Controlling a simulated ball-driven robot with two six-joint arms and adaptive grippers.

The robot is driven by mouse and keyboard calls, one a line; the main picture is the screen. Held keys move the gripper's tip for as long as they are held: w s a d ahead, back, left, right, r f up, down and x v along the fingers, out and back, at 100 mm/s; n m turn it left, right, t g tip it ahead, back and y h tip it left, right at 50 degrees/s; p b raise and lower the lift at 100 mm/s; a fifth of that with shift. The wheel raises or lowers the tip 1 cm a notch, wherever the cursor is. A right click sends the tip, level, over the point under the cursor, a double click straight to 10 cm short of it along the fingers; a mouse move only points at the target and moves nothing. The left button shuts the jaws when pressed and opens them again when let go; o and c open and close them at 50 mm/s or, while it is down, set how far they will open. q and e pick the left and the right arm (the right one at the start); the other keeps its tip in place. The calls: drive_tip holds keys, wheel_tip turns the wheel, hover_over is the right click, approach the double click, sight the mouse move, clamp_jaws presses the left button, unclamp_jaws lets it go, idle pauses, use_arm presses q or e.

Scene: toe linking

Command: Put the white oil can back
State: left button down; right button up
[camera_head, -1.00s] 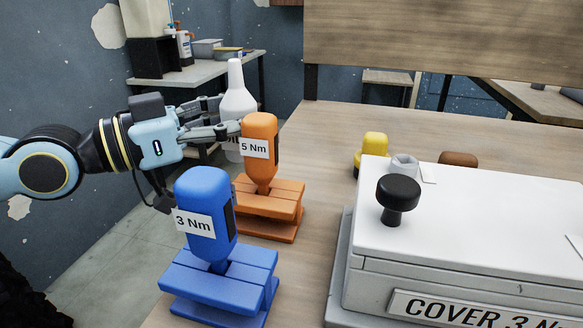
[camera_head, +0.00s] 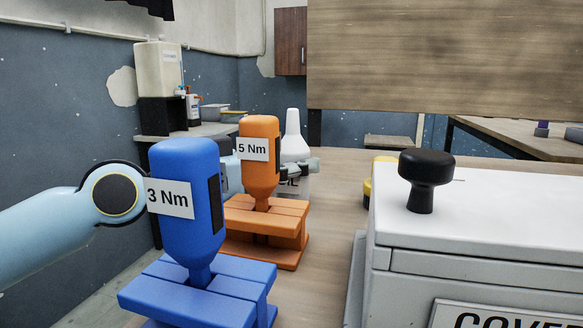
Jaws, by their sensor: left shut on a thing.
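The white oil can (camera_head: 293,145) is upright behind the orange 5 Nm driver, with its tapered spout pointing up. My left gripper (camera_head: 298,168) is shut on the can's body. Most of that gripper is hidden behind the orange and blue drivers, with only finger parts showing to the right of the orange one. The can's base is partly hidden, so I cannot tell whether it touches the table. My right gripper is not in view.
The blue 3 Nm driver (camera_head: 185,240) on its blue stand and the orange driver (camera_head: 262,185) on its orange stand are close in front. A white cover box (camera_head: 480,215) with a black knob (camera_head: 425,175) fills the right. A yellow object (camera_head: 368,185) is partly hidden behind it.

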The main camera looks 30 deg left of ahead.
use_arm(q)
drive_tip(key=shift+f, duration=0.1)
drive_tip(key=c, duration=0.7)
unclamp_jaws()
drive_tip(key=shift+f, duration=0.1)
